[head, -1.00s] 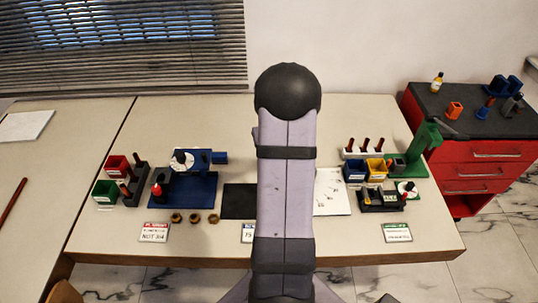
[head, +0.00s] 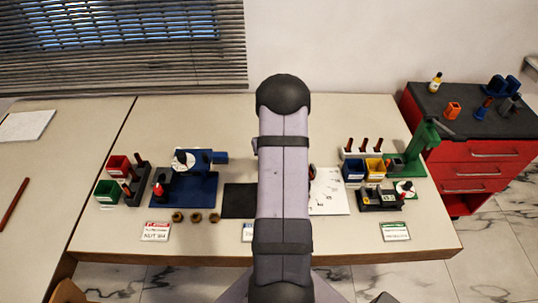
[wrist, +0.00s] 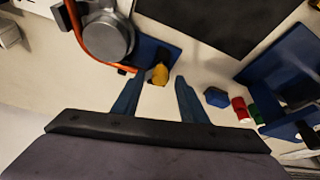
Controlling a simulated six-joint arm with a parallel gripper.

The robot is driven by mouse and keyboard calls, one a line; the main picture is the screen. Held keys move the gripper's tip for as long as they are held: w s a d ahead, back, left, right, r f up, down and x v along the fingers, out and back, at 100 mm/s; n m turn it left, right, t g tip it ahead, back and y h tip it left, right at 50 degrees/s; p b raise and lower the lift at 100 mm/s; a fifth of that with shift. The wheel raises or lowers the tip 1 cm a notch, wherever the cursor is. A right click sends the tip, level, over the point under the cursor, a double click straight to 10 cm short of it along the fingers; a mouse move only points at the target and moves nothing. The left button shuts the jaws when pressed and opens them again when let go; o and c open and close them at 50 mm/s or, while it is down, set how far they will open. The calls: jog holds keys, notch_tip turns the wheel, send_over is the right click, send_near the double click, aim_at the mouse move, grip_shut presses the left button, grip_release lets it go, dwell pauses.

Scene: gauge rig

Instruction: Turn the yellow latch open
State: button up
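The yellow latch (wrist: 160,74) shows in the wrist view, small and near the middle, at the lower edge of a blue plate (wrist: 150,53). My gripper (wrist: 159,82) has its two blue fingers apart with nothing held between them. In the wrist view the latch appears between and just beyond the fingertips; I cannot tell how far away it is in depth. In the head view my arm hides the latch and the gripper.
A round grey gauge body (wrist: 108,37) with an orange band is left of the latch. A dark mat (wrist: 215,20) lies above it. A blue block (wrist: 216,97) and red and green cylinders stand to the right. Nut fixtures (head: 190,188) are at the table's left in the head view.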

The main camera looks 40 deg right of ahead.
jog(key=shift+f, duration=0.2)
grip_shut()
jog(key=m+p, duration=0.1)
jog(key=p, duration=0.3)
jog(key=shift+r, duration=0.35)
jog(key=shift+w+m+h+p, duration=0.15)
jog(key=shift+m+h+p, duration=0.15)
jog(key=shift+p, duration=0.85)
jog(key=p, duration=0.5)
jog(key=shift+w+r+m, duration=0.2)
jog(key=shift+m, duration=0.2)
jog(key=p, duration=0.2)
jog(key=shift+f+m+p, duration=0.15)
jog(key=shift+m+p, duration=0.15)
jog(key=shift+p, duration=0.05)
jog(key=shift+f+g, duration=0.25)
jog(key=shift+g, duration=0.05)
jog(key=shift+s, duration=0.1)
